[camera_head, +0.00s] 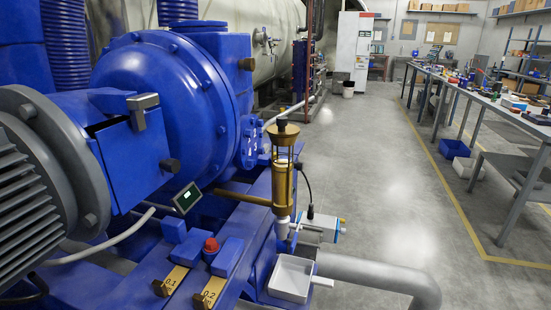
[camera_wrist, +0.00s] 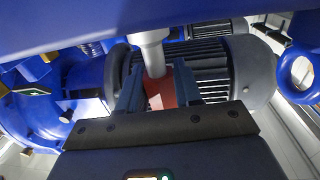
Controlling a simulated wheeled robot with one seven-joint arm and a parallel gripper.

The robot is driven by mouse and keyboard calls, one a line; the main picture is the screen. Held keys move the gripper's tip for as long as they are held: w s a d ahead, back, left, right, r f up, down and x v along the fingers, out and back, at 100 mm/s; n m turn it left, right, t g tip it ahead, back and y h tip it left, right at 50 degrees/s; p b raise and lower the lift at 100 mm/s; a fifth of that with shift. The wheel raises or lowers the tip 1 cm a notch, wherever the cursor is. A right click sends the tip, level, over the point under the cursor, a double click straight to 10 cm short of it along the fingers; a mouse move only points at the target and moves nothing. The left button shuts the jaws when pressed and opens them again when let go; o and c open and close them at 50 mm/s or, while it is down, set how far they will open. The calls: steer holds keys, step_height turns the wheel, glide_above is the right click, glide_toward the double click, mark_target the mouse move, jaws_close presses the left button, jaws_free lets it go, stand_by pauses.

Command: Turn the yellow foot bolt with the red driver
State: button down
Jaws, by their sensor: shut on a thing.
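In the wrist view my gripper (camera_wrist: 158,84) has its two blue fingers closed on the red driver (camera_wrist: 160,98). The driver's red handle sits between the fingers. Its light grey shaft (camera_wrist: 151,50) runs up to a blue surface (camera_wrist: 140,14) at the top of the picture. The far end of the shaft is hidden or cut off there, so I cannot tell whether it touches anything. I cannot make out the yellow foot bolt in either view. My gripper and the driver do not show in the head view.
A grey finned motor (camera_head: 40,185) and blue machine (camera_head: 165,85) fill the left of the head view. Yellow tags marked 0.1 (camera_head: 171,281) and 0.2 (camera_head: 210,292), a red knob (camera_head: 211,245) and a white tray (camera_head: 291,278) are in front. Open floor (camera_head: 400,190) lies right.

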steer(key=shift+r, duration=0.15)
steer(key=shift+r+p, duration=1.8)
steer(key=shift+r, duration=0.6)
